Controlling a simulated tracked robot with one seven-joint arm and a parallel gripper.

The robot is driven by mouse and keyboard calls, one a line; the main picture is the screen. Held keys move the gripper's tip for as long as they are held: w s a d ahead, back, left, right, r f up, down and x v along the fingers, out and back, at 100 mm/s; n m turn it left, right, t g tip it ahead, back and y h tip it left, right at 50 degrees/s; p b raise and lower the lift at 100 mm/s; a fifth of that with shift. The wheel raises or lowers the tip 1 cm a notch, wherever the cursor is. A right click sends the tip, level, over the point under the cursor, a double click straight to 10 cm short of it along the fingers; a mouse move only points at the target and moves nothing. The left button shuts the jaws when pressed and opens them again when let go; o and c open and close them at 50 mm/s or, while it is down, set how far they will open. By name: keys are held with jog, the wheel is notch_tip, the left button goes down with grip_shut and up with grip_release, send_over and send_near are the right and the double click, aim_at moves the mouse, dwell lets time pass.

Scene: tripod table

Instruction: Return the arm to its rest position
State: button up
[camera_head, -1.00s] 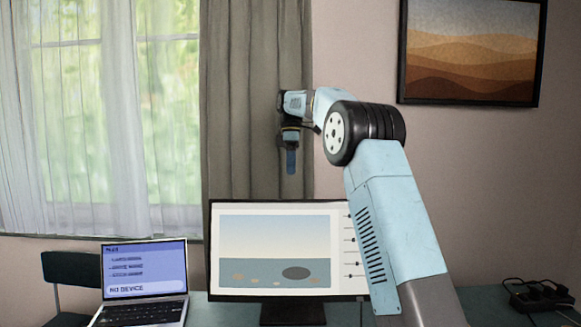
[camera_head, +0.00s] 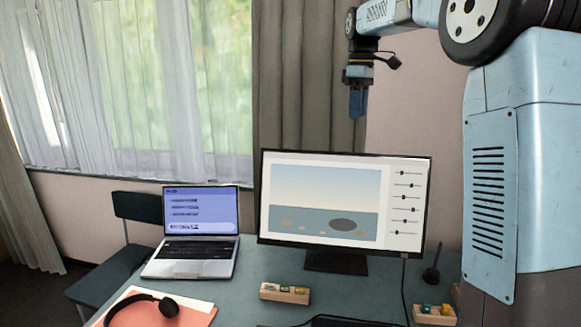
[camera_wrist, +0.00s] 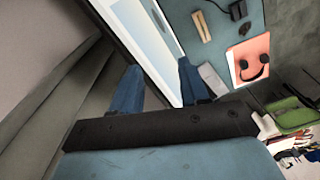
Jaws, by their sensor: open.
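My arm (camera_head: 490,180) rises at the right of the head view, its upper links running off the top edge. My gripper (camera_head: 358,103) hangs from it, pointing down, above the monitor (camera_head: 418,215) and in front of the grey curtain. In the wrist view my gripper (camera_wrist: 158,85) shows two blue fingers apart with nothing between them. The monitor's screen (camera_wrist: 140,22) lies beyond the fingers there. Nothing visibly touches the fingers.
A laptop (camera_head: 195,255) stands left of the monitor on the desk (camera_head: 245,265). Headphones (camera_head: 150,303) lie on an orange folder (camera_head: 185,318) at the front. A wooden block holder (camera_head: 285,293) is near the middle. A chair (camera_head: 135,215) stands at left.

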jog(key=s+d+f+m+t, duration=0.1)
jog(key=s+f+m, duration=0.3)
jog(key=s, duration=0.8)
jog(key=s+d+f+m+t, duration=0.2)
jog(key=s+f+m+t, duration=0.1)
jog(key=s, duration=0.9)
jog(key=s+d+f+m+t, duration=0.1)
jog(key=s+d+f+m, duration=0.1)
jog(key=s+f+m, duration=0.2)
jog(key=s+f, duration=0.3)
jog(key=s, duration=0.4)
jog(key=shift+s+m+t, duration=0.4)
